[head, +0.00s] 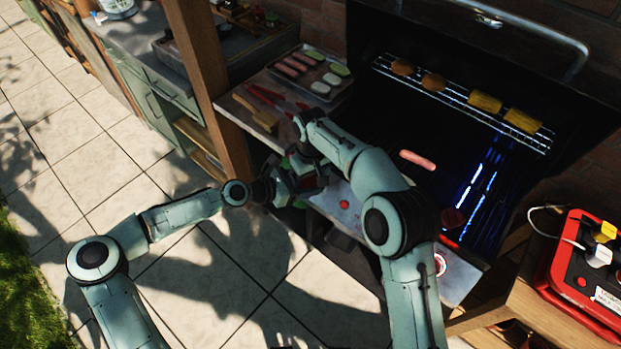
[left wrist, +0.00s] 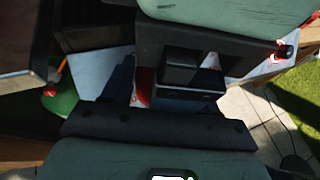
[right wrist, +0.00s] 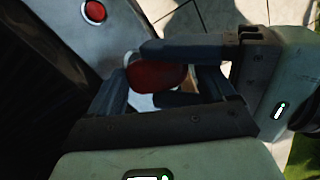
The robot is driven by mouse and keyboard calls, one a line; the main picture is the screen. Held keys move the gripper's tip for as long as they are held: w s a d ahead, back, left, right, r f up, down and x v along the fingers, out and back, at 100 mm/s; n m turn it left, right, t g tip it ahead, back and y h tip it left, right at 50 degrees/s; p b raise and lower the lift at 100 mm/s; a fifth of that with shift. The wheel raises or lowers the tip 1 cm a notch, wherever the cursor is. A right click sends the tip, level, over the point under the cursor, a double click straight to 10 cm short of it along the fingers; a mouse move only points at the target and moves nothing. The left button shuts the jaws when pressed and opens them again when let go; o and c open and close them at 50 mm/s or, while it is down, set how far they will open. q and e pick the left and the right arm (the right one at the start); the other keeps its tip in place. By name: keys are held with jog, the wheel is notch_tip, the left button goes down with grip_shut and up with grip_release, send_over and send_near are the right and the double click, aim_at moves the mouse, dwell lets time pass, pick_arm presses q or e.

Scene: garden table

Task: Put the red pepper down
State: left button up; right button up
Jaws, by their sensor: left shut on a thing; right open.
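The red pepper (right wrist: 155,77) shows as a rounded dark red shape in the right wrist view. My left gripper (head: 275,188) is shut on it, and its dark finger crosses above the pepper in the right wrist view. My right gripper (head: 302,178) is open, with its fingers (right wrist: 165,92) on either side of the pepper. I cannot tell whether they touch it. In the head view the two grippers meet in front of the grill's side shelf and hide the pepper. In the left wrist view the jaws are dark and mostly block the pepper.
A tray (head: 345,92) with sausages and pale slices lies on the side shelf, with red tongs (head: 266,95) beside it. The grill (head: 470,150) holds a sausage (head: 417,160), corn (head: 485,101) and round pieces. A wooden post (head: 205,80) stands left of the shelf. A red case (head: 585,275) is at right.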

jog(key=c, duration=0.7)
pick_arm(q)
jog(key=o, duration=1.1)
pick_arm(e)
jog(key=shift+c, duration=0.4)
